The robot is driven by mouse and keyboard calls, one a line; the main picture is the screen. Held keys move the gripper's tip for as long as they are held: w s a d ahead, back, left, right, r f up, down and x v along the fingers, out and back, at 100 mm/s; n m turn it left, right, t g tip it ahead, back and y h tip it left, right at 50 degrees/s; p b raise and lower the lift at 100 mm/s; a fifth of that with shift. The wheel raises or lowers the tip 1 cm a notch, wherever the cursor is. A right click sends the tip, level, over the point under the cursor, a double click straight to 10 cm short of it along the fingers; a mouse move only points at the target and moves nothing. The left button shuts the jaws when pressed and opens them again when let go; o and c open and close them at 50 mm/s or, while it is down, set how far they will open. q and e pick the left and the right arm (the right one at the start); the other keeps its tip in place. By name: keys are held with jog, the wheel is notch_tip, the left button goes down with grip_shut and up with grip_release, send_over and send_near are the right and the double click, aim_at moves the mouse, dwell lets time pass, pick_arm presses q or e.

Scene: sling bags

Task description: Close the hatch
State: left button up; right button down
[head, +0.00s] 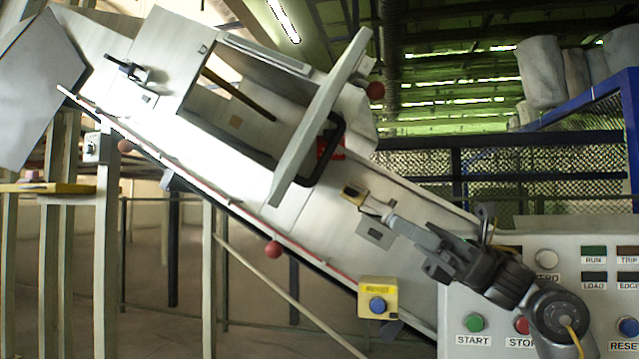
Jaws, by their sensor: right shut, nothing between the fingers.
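The hatch (316,120) is a pale slab on the sloped conveyor housing. It stands open, tilted up from the right side of a rectangular opening (245,85). A black loop handle (338,150) is on its right face. My right gripper (394,221) reaches in from the lower right and is shut and empty. It is over the housing panel, below and right of the hatch, apart from the handle. A small yellow-and-black fitting (353,194) shows just beyond its tips; whether they touch is unclear. My left gripper is not in view.
A control panel (490,250) with buttons stands at the lower right, partly behind my right arm. A yellow button box (378,300) hangs on the conveyor's lower edge. A blue frame (590,100) carries pale sacks (540,72).

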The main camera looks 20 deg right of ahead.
jog(key=p, duration=0.7)
send_near(298, 169)
jog(key=x, duration=0.2)
jog(key=w+x, duration=0.1)
jog(key=x, duration=0.2)
jog(key=shift+r, duration=0.15)
jog(key=shift+w+a+r, duration=0.15)
jog(key=shift+a+r, duration=0.05)
jog(key=shift+a, duration=0.55)
